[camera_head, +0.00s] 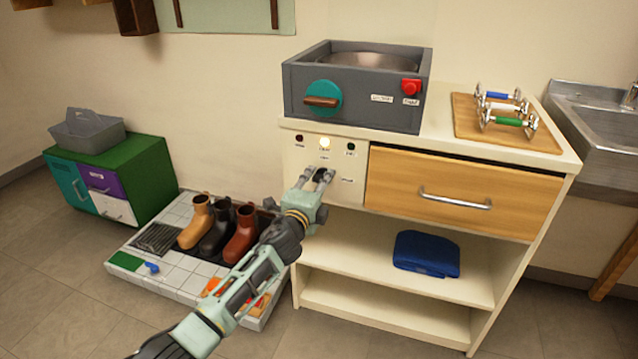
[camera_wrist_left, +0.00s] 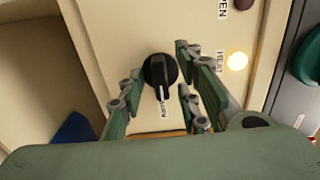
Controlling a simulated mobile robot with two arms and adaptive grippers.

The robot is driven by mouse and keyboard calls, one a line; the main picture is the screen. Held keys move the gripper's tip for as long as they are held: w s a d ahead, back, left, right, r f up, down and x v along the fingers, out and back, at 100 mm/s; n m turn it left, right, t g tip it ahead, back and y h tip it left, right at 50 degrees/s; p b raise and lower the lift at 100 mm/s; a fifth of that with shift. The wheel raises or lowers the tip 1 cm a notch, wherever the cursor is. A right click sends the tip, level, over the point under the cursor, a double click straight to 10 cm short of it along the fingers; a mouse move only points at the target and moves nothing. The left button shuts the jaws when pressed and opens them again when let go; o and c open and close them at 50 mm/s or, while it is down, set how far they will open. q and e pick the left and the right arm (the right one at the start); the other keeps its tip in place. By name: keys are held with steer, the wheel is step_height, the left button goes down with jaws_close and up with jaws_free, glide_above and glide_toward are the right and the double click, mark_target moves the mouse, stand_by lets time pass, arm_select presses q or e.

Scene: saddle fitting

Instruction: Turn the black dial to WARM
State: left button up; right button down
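The black dial (camera_wrist_left: 159,72) is on the cream front panel (camera_head: 345,192) of the counter. In the left wrist view its white pointer line points down at a label that seems to read WARM (camera_wrist_left: 163,111). My left gripper (camera_wrist_left: 157,78) is open, with its fingers on either side of the dial and gaps visible between them and it. In the head view the left gripper (camera_head: 318,174) is at the panel and partly hides the dial. My right gripper is not in view.
A lit lamp (camera_head: 324,142) sits between two dark lamps above the dial; in the wrist view HEAT is beside it. A grey appliance (camera_head: 350,112) with a teal knob (camera_head: 324,97) stands above. A wooden drawer (camera_head: 460,195) is to the right. Boots (camera_head: 241,232) stand lower left.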

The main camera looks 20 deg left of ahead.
arm_select(q)
steer(key=shift+s, duration=0.1)
steer(key=s, duration=1.1)
steer(key=shift+s+a, duration=0.25)
steer(key=shift+s, duration=0.15)
